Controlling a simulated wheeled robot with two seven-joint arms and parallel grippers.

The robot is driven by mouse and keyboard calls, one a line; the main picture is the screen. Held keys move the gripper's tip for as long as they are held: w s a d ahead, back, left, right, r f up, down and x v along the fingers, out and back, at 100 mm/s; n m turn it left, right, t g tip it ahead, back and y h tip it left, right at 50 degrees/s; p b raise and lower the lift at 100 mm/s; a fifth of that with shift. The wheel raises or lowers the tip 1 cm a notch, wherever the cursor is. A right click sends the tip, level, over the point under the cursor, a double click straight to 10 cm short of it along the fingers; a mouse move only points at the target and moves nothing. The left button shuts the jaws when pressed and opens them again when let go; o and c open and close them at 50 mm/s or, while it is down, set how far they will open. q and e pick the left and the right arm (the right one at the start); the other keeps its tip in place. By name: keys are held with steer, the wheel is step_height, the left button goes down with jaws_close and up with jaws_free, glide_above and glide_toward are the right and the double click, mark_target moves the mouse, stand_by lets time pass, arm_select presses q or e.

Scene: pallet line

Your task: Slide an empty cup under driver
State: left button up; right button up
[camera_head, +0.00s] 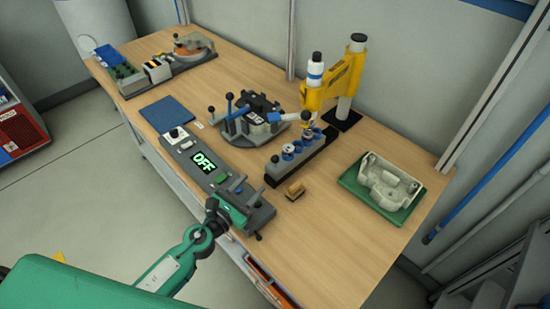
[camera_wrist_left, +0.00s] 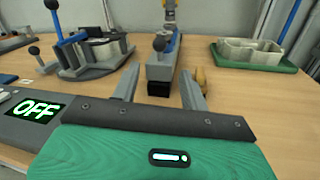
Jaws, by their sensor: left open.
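The driver (camera_head: 315,85) is a yellow arm with a white and blue cylinder, held on a post at the back right of the bench. Below it runs a dark grey and blue slide (camera_head: 276,176), seen end-on in the wrist view (camera_wrist_left: 160,72). Whether each cup is empty is too small to tell. My left gripper (camera_wrist_left: 160,90) is open and empty, its fingers pointing at the slide's near end. In the head view it hangs over the control panel (camera_head: 207,172).
A small tan and black block (camera_head: 295,190) lies just right of the slide's near end. A round grey fixture (camera_head: 252,119) with lever knobs stands left. A pale housing in a green tray (camera_head: 351,181) is at the right. The front right bench (camera_head: 345,240) is clear.

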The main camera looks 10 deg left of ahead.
mark_target(272, 162)
arm_select(q)
steer(key=p+x, duration=0.2)
steer(key=x, duration=1.1)
steer(key=shift+r, duration=0.1)
jaws_close()
